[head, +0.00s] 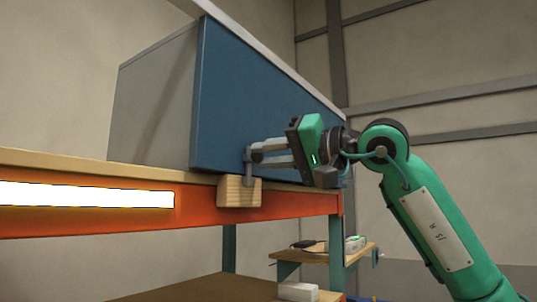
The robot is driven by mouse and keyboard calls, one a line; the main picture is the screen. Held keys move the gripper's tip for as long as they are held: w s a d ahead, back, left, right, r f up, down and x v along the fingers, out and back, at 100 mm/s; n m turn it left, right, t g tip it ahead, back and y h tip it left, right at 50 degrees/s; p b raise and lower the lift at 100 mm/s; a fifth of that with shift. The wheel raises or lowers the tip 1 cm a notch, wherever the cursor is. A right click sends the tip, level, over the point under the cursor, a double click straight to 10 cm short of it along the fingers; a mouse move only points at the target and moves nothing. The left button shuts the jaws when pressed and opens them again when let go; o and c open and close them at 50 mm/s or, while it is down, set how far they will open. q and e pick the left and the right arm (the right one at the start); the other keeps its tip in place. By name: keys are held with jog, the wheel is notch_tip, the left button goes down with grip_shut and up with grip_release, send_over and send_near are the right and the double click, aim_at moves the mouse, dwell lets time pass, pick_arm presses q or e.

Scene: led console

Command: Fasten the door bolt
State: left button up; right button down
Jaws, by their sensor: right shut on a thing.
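A blue door (240,105) closes the front of a grey cabinet standing on the shelf. The grey door bolt (248,172) is a thin upright rod at the door's lower edge. Its lower end meets the top of a small wooden block (239,192) on the shelf front; I cannot tell how deep it sits. My right gripper (259,153) comes from the right and is shut on the bolt near its top. The fingers hide part of the bolt. My left gripper is not in view.
The orange shelf beam (190,216) with a bright light strip (85,195) runs below the cabinet. A lower wooden shelf (190,291) holds a white block (298,291). A small side shelf (318,254) carries small devices. The space left of the door is clear.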

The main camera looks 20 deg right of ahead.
jog(key=shift+a+f, duration=0.1)
jog(key=shift+f, duration=0.15)
jog(key=c, duration=1.3)
grip_release()
jog(key=shift+w+d, duration=0.15)
jog(key=shift+d, duration=0.1)
jog(key=shift+s+d+b, duration=0.15)
jog(key=shift+s+b, duration=0.15)
jog(key=shift+s, duration=0.1)
jog(key=shift+b+v, duration=2.45)
jog(key=shift+v, duration=4.05)
jog(key=shift+w+d+r, duration=0.1)
jog(key=shift+w, duration=0.05)
